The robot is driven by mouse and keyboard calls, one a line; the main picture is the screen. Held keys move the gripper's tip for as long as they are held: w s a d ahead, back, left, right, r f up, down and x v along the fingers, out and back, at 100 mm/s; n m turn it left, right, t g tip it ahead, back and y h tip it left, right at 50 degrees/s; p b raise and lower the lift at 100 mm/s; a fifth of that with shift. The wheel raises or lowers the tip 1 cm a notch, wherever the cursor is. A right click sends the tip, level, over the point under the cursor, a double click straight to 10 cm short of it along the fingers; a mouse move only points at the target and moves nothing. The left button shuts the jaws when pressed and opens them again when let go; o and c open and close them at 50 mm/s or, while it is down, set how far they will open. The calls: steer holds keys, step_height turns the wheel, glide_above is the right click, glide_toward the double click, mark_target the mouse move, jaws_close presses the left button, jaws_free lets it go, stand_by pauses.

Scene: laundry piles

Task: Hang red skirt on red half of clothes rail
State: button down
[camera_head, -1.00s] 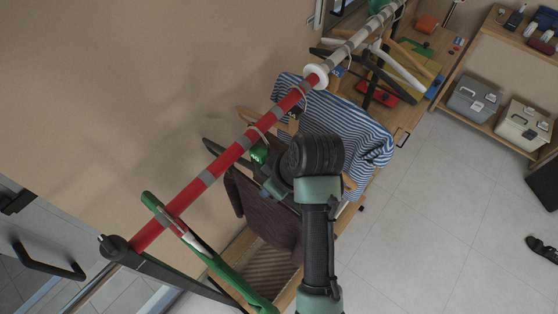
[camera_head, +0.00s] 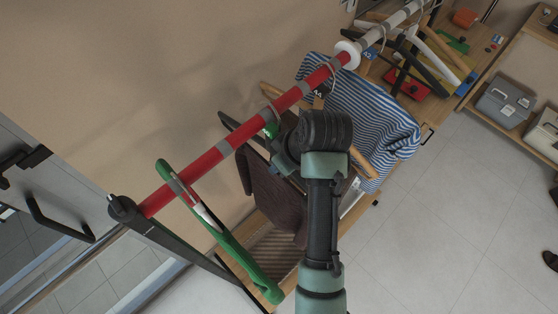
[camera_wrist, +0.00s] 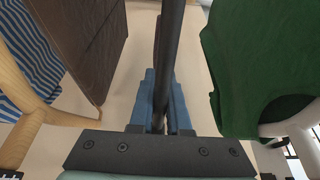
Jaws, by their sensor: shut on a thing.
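The clothes rail has a red half (camera_head: 215,155) with grey bands and a pale half (camera_head: 385,32), parted by a white collar (camera_head: 348,53). A dark reddish-brown garment, apparently the skirt (camera_head: 275,195), hangs beneath the red half by a black hanger (camera_head: 236,128). A metal hook (camera_head: 271,102) shows at the rail above it; whether it bears the hanger's weight I cannot tell. In the wrist view, my gripper (camera_wrist: 160,110) is shut on a dark hanger bar (camera_wrist: 167,55), with brown cloth (camera_wrist: 85,40) to its left. In the head view my wrist hides the fingers.
A blue-striped shirt (camera_head: 370,115) on a wooden hanger hangs to the right on the red half. A green garment (camera_head: 235,255) hangs near the rail's black end (camera_head: 122,208). It also shows close on the right in the wrist view (camera_wrist: 255,65).

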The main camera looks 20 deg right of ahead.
steer(key=c, duration=0.8)
jaws_free()
steer(key=p+v, duration=0.4)
steer(key=v, duration=0.7)
steer(key=shift+r, duration=0.2)
steer(key=shift+p+v, duration=0.85)
steer(key=shift+p, duration=0.05)
steer(key=shift+s+f, duration=0.1)
steer(key=shift+s, duration=0.05)
